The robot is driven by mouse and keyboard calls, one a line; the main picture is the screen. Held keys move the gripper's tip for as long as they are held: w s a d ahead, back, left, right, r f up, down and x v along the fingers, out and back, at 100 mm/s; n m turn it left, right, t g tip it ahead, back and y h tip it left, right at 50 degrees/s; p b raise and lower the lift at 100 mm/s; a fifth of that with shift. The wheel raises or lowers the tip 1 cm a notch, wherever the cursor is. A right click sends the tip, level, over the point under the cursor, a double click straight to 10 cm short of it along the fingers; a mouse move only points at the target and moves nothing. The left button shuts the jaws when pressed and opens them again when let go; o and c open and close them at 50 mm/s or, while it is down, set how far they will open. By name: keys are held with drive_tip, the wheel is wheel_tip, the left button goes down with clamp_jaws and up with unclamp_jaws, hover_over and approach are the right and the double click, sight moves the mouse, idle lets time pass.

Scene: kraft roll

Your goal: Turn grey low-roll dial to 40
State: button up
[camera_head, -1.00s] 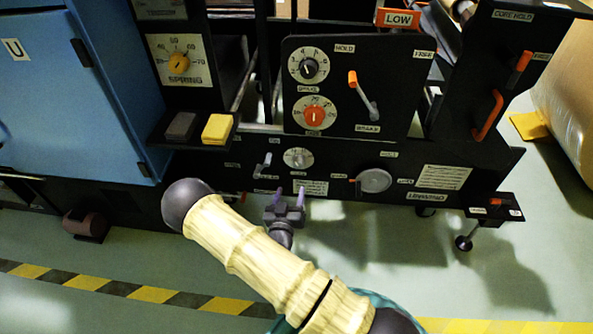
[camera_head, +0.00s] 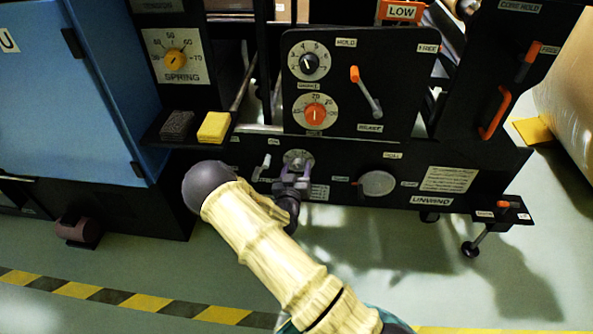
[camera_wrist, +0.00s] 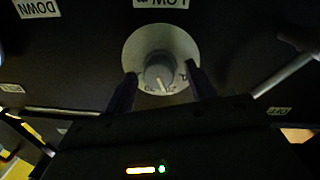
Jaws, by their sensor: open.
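The grey low-roll dial (camera_wrist: 159,71) sits on a round pale scale plate on the black lower panel, under a label that reads LOW in the wrist view. Its numbers are small and only partly legible, so I cannot read the setting. In the head view the dial plate (camera_head: 297,158) shows just above my gripper, which hides its lower part. My gripper (camera_wrist: 160,88) is open, with one purple finger on each side of the dial's lower half in the wrist view. I cannot tell whether the fingers touch the knob. It also shows in the head view (camera_head: 293,178).
A grey lever (camera_head: 262,167) stands left of the dial, and a round grey disc (camera_head: 377,183) is to its right. Above are an orange dial (camera_head: 315,112), a black dial (camera_head: 309,63) and an orange-tipped lever (camera_head: 366,90). A yellow pad (camera_head: 214,127) is at left.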

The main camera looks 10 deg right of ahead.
drive_tip(key=c, duration=1)
drive_tip(key=shift+o, duration=0.2)
drive_tip(key=shift+m, duration=0.3)
drive_tip(key=shift+r+m+p, duration=0.2)
drive_tip(key=shift+m+p, duration=0.85)
drive_tip(key=shift+m, duration=0.05)
drive_tip(key=m+p, duration=0.2)
drive_tip(key=m, duration=0.3)
drive_tip(key=shift+y+p, duration=0.3)
drive_tip(key=shift+p, duration=0.1)
drive_tip(key=m+p, duration=0.2)
drive_tip(key=m, duration=0.3)
drive_tip(key=shift+d, duration=0.1)
drive_tip(key=shift+s+f+m+y+p, duration=0.15)
drive_tip(key=shift+m+p, duration=0.3)
drive_tip(key=shift+m, duration=0.6)
drive_tip(key=shift+w+m+y+p, duration=0.1)
drive_tip(key=shift+m+y+p, duration=0.25)
drive_tip(key=shift+m, duration=0.7)
